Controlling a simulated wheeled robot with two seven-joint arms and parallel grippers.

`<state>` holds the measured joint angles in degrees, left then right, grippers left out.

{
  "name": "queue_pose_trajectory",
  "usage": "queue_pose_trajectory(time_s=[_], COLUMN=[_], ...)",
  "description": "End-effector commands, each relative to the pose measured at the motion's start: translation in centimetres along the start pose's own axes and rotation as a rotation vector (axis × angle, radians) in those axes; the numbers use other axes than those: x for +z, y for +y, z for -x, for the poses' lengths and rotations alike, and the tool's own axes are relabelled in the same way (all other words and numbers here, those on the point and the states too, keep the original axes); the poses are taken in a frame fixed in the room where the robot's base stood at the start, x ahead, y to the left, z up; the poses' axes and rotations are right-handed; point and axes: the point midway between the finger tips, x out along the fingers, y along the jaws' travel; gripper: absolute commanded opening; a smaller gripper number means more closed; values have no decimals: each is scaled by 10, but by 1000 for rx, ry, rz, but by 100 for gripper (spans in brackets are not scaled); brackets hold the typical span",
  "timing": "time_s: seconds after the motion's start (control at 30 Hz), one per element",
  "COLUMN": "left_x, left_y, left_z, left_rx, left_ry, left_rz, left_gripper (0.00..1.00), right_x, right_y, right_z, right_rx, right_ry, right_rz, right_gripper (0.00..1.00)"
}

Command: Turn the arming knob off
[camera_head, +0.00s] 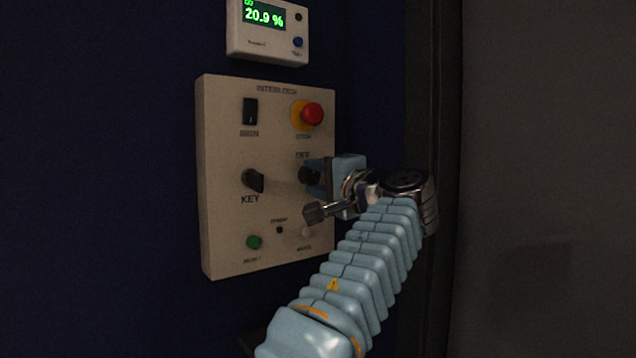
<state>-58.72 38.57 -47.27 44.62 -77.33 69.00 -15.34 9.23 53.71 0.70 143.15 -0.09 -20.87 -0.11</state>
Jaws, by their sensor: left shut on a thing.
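A beige control panel (228,140) is mounted on the dark blue wall. The black arming knob (307,176) sits at its middle right, below a small label too blurred to read surely. My left gripper (314,178) is at the panel's right edge and is shut on this knob. The fingers partly hide the knob, so its exact angle cannot be told. My light blue left arm covers the panel's lower right corner. My right gripper is not in view.
The panel also carries a black rocker switch (250,111), a red stop button (312,113) on yellow, a black KEY knob (253,180) and a green button (254,242). A white meter (268,34) reading 20.9 % hangs above. A dark vertical frame (433,110) stands to the right.

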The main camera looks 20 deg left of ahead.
Motion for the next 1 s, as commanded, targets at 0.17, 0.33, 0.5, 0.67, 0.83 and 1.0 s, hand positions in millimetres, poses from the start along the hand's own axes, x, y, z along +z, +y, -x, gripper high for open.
queue_pose_trajectory(time_s=[0.17,0.33,0.5,0.67,0.83,1.0], left_x=[0,0,0,0,0,0], left_y=[1,1,1,1,1,1], left_z=[0,0,0,0,0,0], left_rx=[0,0,1,1,0,-1], left_ry=[-5,-5,-5,-5,-4,-4], left_rz=[30,38,37,37,36,36], left_gripper=[9,9,9,50,65,65], right_x=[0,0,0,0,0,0], right_y=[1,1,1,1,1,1], right_z=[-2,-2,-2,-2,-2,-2], right_rx=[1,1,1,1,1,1], right_ry=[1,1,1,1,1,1], right_rz=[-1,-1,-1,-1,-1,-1], right_gripper=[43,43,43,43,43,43])
